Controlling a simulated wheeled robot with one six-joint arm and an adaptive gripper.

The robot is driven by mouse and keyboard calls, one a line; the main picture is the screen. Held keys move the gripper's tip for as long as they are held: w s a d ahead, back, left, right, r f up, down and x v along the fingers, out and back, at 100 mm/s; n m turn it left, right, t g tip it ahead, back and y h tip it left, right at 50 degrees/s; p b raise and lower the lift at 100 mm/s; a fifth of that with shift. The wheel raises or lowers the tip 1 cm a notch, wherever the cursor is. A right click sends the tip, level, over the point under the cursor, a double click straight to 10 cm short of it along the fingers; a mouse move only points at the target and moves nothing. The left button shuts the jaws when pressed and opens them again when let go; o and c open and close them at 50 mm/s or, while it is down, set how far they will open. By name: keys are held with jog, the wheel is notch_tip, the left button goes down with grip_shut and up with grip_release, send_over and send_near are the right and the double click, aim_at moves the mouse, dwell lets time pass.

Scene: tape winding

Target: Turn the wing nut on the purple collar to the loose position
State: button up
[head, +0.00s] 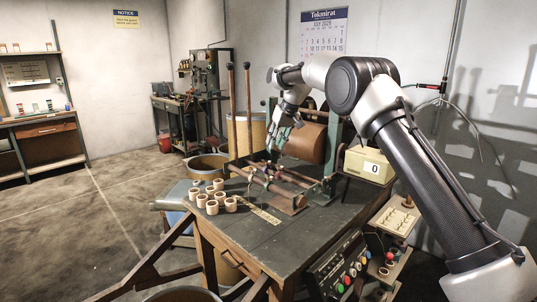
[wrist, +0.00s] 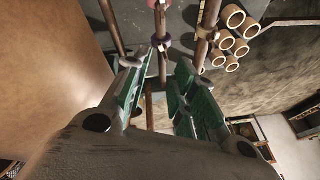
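In the wrist view, the purple collar (wrist: 161,43) sits around a brown rod, just beyond my fingertips. Its wing nut is too small and dark to make out, so I cannot tell its position. My gripper (wrist: 166,72) is open, with its green-padded fingers apart and nothing seen between the tips. The rod runs away from the gap between them. In the head view, my gripper (head: 281,138) points down over the winding rods on the bench. The collar is too small to tell there.
Several tan cores (head: 213,196) stand on the bench (head: 290,228), left of the rods; they also show in the wrist view (wrist: 232,38). A large brown roll (head: 306,140) is close behind my gripper. A counter box (head: 369,165) stands to the right. Two upright poles (head: 240,105) rise at the left.

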aim_at(267, 163)
jog(key=a+f+m, duration=0.1)
jog(key=f+m, duration=0.1)
jog(key=m, duration=0.7)
jog(key=w+a+f+m, duration=0.1)
jog(key=f+m, duration=0.2)
jog(key=m, duration=0.6)
jog(key=a+f+m, duration=0.1)
jog(key=f+m, duration=0.1)
jog(key=m, duration=0.8)
jog(key=shift+w+a+f, duration=0.35)
jog(key=shift+w+a, duration=0.05)
jog(key=shift+g, duration=0.3)
grip_shut()
